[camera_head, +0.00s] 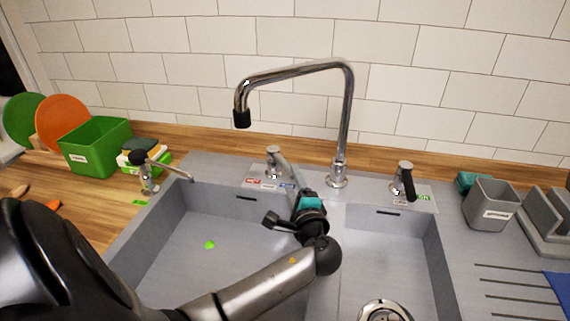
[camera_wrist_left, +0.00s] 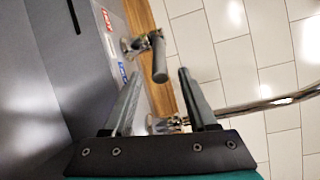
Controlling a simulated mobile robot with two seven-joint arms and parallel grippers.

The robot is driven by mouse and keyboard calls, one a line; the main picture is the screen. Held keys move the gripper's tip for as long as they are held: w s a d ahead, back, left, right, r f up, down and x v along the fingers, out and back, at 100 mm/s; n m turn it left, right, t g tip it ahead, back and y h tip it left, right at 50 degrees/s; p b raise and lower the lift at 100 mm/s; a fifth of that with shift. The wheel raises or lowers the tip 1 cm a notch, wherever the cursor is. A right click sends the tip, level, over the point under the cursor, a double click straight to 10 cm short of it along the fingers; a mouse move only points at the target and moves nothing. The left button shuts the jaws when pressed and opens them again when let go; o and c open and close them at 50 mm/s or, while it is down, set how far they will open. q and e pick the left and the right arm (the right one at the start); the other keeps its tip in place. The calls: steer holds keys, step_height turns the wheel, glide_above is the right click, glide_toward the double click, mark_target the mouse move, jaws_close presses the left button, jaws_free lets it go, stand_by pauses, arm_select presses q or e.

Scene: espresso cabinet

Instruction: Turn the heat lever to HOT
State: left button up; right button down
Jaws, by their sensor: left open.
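The heat lever stands at the back rim of the sink; its chrome post (camera_head: 271,168) shows in the head view, and my gripper hides most of its handle there. In the left wrist view its dark handle (camera_wrist_left: 159,60) shows between and beyond the fingertips. A red label (camera_wrist_left: 110,20) and a blue label (camera_wrist_left: 122,71) lie on the rim beside it; their text is too small to read surely. My left gripper (camera_head: 286,163) is open, at the lever; the wrist view also shows its spread fingers (camera_wrist_left: 158,76). I cannot tell whether they touch it. My right gripper is not in view.
The tall chrome faucet (camera_head: 346,120) rises just right of the lever. A second lever (camera_head: 404,180) stands farther right, a small dispenser (camera_head: 147,172) at left. The grey sink (camera_head: 190,255) lies below, a grey cup (camera_head: 490,205) at right.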

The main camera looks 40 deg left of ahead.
mark_target(285, 163)
arm_select(q)
steer(key=b+x, duration=0.1)
steer(key=x, duration=0.7)
steer(key=shift+w+f, duration=0.1)
steer(key=shift+w+a, duration=0.4)
steer(key=shift+a, duration=0.2)
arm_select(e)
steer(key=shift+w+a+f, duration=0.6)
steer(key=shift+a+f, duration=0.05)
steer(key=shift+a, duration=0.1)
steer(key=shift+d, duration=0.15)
arm_select(q)
jaws_close()
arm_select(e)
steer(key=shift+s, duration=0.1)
arm_select(q)
steer(key=shift+f, duration=0.1)
